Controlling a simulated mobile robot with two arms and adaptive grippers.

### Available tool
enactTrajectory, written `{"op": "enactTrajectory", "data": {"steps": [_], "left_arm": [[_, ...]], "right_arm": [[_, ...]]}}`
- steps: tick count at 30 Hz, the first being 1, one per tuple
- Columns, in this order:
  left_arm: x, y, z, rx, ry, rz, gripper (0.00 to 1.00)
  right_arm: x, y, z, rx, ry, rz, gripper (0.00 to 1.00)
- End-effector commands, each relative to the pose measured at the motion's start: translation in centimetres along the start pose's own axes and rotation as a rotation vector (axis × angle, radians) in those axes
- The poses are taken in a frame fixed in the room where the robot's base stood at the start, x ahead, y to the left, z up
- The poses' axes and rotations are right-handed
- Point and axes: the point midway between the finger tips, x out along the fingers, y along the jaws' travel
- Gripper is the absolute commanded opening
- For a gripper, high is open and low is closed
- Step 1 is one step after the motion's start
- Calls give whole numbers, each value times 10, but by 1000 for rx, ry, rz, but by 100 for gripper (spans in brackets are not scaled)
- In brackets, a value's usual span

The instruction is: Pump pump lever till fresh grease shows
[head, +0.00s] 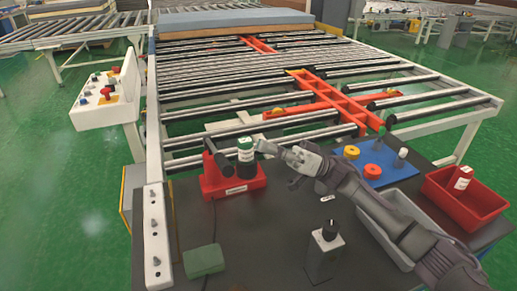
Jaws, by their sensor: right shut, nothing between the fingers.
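A red device (230,184) with a label on its front stands on the dark tabletop and looks like the grease pump. I cannot clearly make out the pump lever or any grease. My right gripper (262,147) is shut and empty, its tips close to the right side of the container. I cannot tell whether they touch it. My left gripper is not in view.
A blue tray (401,171) with yellow and red round parts lies right of the gripper. A red bin (447,195) holds a small bottle. A grey box with a black knob (329,229) and a green block (204,260) stand in front. The roller conveyor (215,101) lies behind.

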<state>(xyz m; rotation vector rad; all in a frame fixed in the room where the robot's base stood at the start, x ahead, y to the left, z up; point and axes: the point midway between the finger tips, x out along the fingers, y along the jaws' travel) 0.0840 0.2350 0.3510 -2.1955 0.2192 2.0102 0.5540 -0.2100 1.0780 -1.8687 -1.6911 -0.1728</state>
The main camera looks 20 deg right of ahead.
Motion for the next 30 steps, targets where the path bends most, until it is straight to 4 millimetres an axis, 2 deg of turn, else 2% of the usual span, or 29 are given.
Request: {"op": "enactTrajectory", "data": {"steps": [6,12,15,19,30], "left_arm": [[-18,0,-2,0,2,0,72],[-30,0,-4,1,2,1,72],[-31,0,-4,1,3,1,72],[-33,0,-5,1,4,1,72],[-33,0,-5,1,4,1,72]], "right_arm": [[50,-2,-4,1,2,-5,0],[86,-1,0,2,1,-1,0],[76,0,19,6,0,3,0],[72,0,31,3,1,2,0],[69,0,38,-1,0,0,0]]}}
